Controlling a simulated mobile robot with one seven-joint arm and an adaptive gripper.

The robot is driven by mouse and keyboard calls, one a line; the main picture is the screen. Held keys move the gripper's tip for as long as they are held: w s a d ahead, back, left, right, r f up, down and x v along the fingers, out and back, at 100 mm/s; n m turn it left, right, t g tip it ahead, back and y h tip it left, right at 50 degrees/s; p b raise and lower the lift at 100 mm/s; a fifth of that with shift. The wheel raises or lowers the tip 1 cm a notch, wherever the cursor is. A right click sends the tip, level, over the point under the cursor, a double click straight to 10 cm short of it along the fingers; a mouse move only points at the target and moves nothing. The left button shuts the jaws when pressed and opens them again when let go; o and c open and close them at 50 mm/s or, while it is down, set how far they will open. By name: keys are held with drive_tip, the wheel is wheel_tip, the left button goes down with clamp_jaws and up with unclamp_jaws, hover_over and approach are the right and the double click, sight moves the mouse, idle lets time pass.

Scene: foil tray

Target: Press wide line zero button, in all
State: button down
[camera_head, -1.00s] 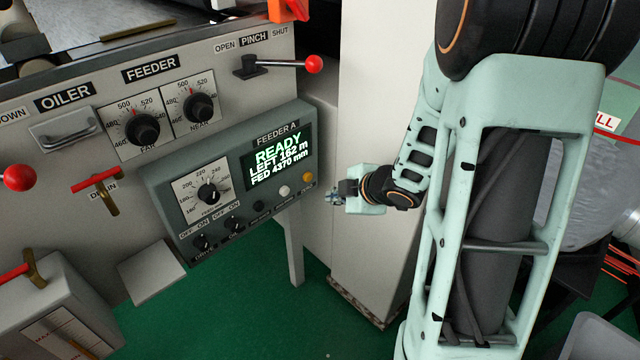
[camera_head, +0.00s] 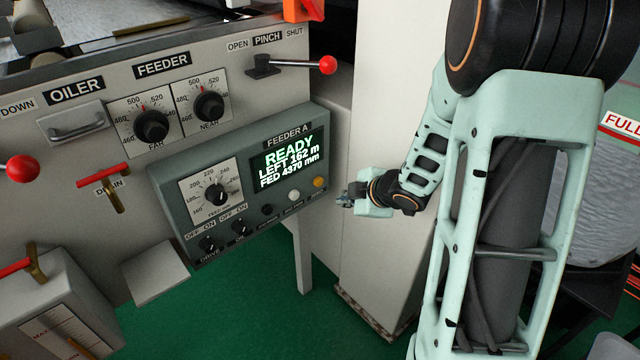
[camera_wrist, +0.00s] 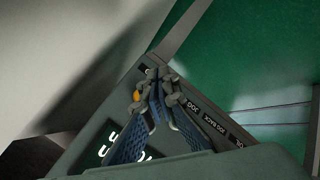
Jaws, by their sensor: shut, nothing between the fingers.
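The grey FEEDER A panel (camera_head: 167,172) has a lit display (camera_head: 288,162) reading READY, LEFT 162 m, FED 4370 mm. Below it, in a slanting row, are a black button (camera_head: 267,210), a white button (camera_head: 294,196) and an orange button (camera_head: 319,182). Their labels are too small to read in the head view, so I cannot tell which is the zero button. My gripper (camera_head: 343,200) is shut and empty, just right of the orange button, seemingly apart from the panel. In the wrist view my fingers (camera_wrist: 160,78) cover part of the button row; the orange button (camera_wrist: 136,95) shows beside them.
The panel also has a dial (camera_head: 211,195) and two lower knobs, DRIVE (camera_head: 207,243) and OIL (camera_head: 240,227). Above are two FEEDER knobs and the red-tipped PINCH lever (camera_head: 327,65). A pale column (camera_head: 385,100) stands behind my gripper. Green floor is open below.

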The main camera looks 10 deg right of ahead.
drive_tip(key=shift+w+a, duration=0.4)
drive_tip(key=shift+w, duration=0.35)
drive_tip(key=shift+w+a, duration=0.45)
drive_tip(key=shift+w, duration=0.3)
drive_tip(key=shift+w+a, duration=0.4)
drive_tip(key=shift+w, duration=0.35)
drive_tip(key=shift+w+a, duration=0.1)
drive_tip(key=shift+w+a, duration=0.15)
drive_tip(key=shift+w, duration=0.1)
drive_tip(key=shift+w+a, duration=0.25)
drive_tip(key=shift+w, duration=0.15)
idle(0.6)
drive_tip(key=shift+s+d, duration=0.45)
drive_tip(key=shift+s, duration=0.3)
drive_tip(key=s, duration=0.1)
drive_tip(key=s+d, duration=0.1)
drive_tip(key=s, duration=0.1)
drive_tip(key=s+d, duration=0.1)
drive_tip(key=shift+s+d+p, duration=0.15)
drive_tip(key=shift+d+p, duration=0.1)
drive_tip(key=shift+p, duration=0.15)
